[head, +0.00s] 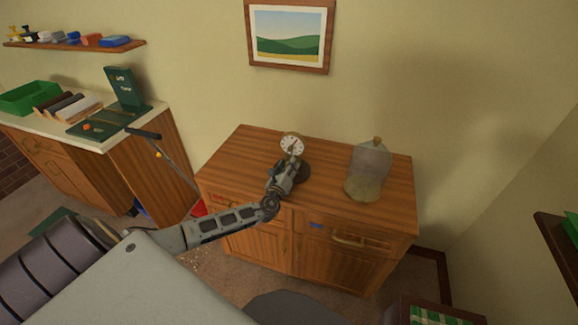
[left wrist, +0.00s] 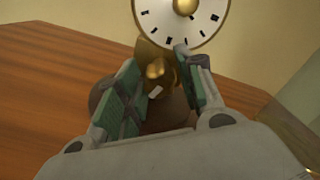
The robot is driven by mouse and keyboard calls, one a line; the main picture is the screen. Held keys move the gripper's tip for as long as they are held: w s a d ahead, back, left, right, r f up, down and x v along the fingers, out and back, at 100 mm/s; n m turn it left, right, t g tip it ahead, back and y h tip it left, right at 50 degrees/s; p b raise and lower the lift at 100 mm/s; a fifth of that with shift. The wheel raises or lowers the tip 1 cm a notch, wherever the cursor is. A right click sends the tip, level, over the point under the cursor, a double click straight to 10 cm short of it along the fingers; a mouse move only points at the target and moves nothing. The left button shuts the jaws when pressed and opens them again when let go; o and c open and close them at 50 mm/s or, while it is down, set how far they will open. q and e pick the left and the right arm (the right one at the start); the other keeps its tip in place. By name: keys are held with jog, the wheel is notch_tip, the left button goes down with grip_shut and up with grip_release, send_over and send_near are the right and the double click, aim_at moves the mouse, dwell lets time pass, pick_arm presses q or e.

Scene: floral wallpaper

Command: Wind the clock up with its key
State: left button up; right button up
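The clock (head: 292,145) stands on the wooden cabinet, with a white dial and a dark round base. In the left wrist view its gold-rimmed dial (left wrist: 178,22) is cut off by the top edge. A small gold piece (left wrist: 156,71), which looks like the key, sticks out below the dial. My left gripper (head: 287,172) is in front of the clock. In the left wrist view its green-padded fingers (left wrist: 157,88) are apart, with the gold piece between and slightly beyond them. I cannot see contact with either pad. My right gripper is not in view.
A counter (head: 88,143) with a green bin (head: 28,97) and a dark green stand (head: 124,88) is at left. The cabinet top's left part is clear.

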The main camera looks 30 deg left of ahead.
pick_arm(q)
jog(key=shift+w+a, duration=0.1)
jog(key=shift+w, duration=0.3)
jog(key=c, duration=0.8)
jog(key=shift+o, duration=0.2)
jog(key=shift+m, duration=0.4)
